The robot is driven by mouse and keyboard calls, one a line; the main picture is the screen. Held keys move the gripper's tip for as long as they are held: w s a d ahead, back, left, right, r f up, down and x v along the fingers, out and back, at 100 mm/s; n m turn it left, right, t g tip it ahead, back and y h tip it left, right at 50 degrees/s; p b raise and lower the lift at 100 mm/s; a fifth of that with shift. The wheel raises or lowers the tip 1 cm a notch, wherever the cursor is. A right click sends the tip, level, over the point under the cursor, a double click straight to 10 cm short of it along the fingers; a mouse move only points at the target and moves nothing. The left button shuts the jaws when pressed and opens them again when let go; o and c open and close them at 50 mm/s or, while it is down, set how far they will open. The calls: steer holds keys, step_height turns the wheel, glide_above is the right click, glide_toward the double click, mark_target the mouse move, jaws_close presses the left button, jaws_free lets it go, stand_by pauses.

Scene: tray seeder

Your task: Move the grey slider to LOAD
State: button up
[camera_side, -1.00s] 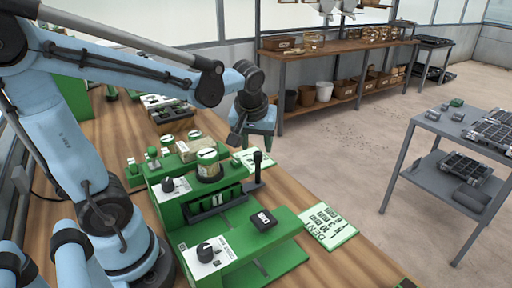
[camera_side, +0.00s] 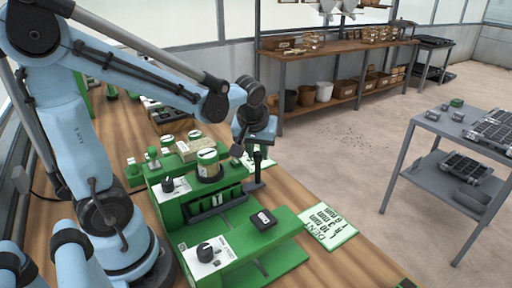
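The green seeder (camera_side: 250,228) stands on the wooden bench. A dark upright lever (camera_side: 258,172) rises from the right end of its dark slotted tray (camera_side: 215,208); this may be the grey slider, but I cannot tell for sure. No LOAD marking is legible. My gripper (camera_side: 252,150) is at the top of this lever, with one dark fingertip to its left. The gripper hides the lever's knob. I cannot tell whether the fingers touch it or how far apart they are.
Black knobs (camera_side: 205,252) and a black button block (camera_side: 263,220) sit on the seeder. A printed card (camera_side: 328,226) lies at the right. A grey cart (camera_side: 450,130) stands across the floor.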

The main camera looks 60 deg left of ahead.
jaws_close()
steer(key=shift+d, duration=0.1)
steer(key=d, duration=1)
steer(key=o, duration=0.8)
jaws_free()
steer(key=shift+a, duration=0.1)
steer(key=v, duration=1.2)
